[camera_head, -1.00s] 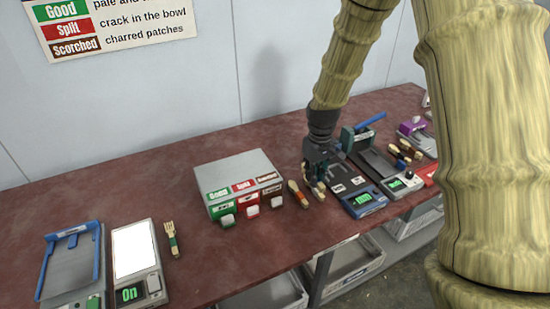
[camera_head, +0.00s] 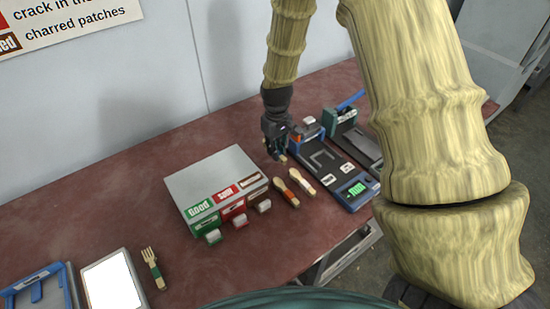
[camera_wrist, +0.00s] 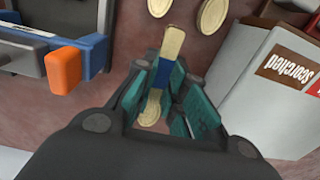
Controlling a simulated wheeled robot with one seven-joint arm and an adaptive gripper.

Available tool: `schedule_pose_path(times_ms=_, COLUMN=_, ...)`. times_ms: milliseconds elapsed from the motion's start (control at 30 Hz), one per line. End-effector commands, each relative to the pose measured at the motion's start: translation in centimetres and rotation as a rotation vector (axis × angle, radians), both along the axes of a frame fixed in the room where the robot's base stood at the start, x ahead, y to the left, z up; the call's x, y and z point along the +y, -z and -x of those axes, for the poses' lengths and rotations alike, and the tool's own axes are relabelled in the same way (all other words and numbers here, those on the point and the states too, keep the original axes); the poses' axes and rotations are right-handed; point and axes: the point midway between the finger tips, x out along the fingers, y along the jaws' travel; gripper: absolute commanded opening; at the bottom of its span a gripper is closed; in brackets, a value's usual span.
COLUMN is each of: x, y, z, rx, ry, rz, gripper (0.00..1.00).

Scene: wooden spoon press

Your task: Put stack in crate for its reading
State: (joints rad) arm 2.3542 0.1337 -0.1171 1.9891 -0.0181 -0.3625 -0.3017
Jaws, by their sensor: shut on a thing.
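My gripper (camera_head: 277,152) is shut on a stack of pale wooden spoons with a blue band (camera_wrist: 168,72), above the table between the label box and the blue-framed device. In the wrist view the jaws close around the banded middle, with one end sticking out above and a rounded end below between the fingers. Two other spoon stacks, one with an orange-red band (camera_head: 286,191) and a paler one (camera_head: 302,181), lie on the table in front. Rounded spoon ends also show in the wrist view (camera_wrist: 213,14).
The grey label box (camera_head: 213,185) has Good, Split and Scorched labels. The blue-framed device (camera_head: 325,165) has a lit green display; its orange part (camera_wrist: 63,68) is close left of my gripper in the wrist view. A fork stack (camera_head: 152,268) lies beside a lit white panel (camera_head: 112,285).

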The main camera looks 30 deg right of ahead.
Motion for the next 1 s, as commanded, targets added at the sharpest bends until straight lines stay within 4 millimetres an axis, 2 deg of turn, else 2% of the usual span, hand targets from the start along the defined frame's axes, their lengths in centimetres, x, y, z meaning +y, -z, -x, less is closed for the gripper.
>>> schedule_pose_path(times_ms=267, x=-0.2, y=1.3, z=0.0, rx=0.002, ry=0.003, rz=-0.001, gripper=0.00)
schedule_pose_path(times_ms=633, x=-0.2, y=4.9, z=0.0, rx=0.003, ry=0.003, rz=-0.001, gripper=0.00)
schedule_pose_path(times_ms=1000, x=-0.2, y=5.3, z=0.0, rx=0.001, ry=0.003, rz=-0.001, gripper=0.00)
